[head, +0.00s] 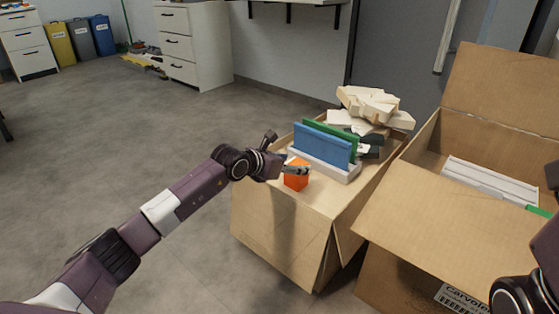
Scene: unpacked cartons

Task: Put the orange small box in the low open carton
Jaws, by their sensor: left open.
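The orange small box (296,182) stands on the top of a closed brown carton, near its front left edge. My left gripper (298,170) is open at the box's upper part, with its fingers across the top of the box. I cannot tell whether they touch it. An open carton (420,225) stands to the right, with its flaps spread and white flat pieces inside. Part of my right arm shows at the lower right edge; its gripper is not in view.
Beside the orange box, a white holder (325,168) carries upright blue (322,145) and green boards. Behind it lies a pile of pale blocks (368,103). A raised flap (500,95) stands at the open carton's back. Floor at the left is clear.

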